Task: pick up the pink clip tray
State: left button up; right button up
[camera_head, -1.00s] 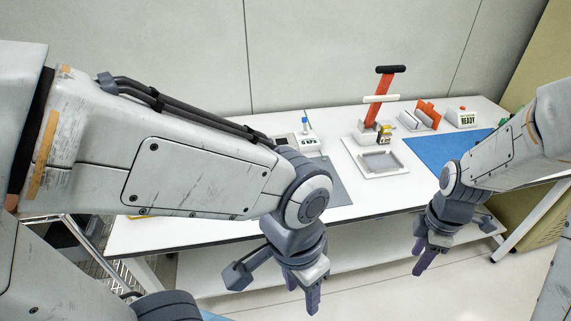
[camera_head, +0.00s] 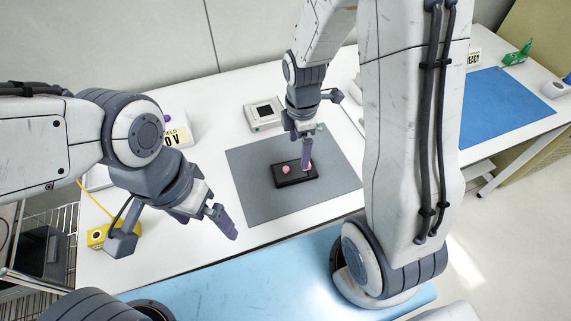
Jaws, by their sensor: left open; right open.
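A small black tray (camera_head: 299,180) lies on the grey mat (camera_head: 262,203). A pink round piece (camera_head: 286,169) sits on its left part, and more pink shows at its right part, partly hidden by my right gripper. My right gripper (camera_head: 306,160) points down over the right part of the tray, its fingertips at or just above it; I cannot tell if they touch. It is open. My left gripper (camera_head: 224,221) is open and empty, left of and nearer than the tray, by the table's front edge.
A grey device with a screen (camera_head: 265,114) stands behind the mat. A voltage display (camera_head: 178,137) and a yellow device (camera_head: 101,236) are at the left. A blue mat (camera_head: 505,105) lies at the right.

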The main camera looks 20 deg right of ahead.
aim_at(295, 170)
jog(key=f, duration=0.4)
jog(key=shift+a, duration=0.35)
notch_tip(295, 170, down, 5)
jog(key=shift+w+r, duration=0.1)
jog(key=c, duration=1.1)
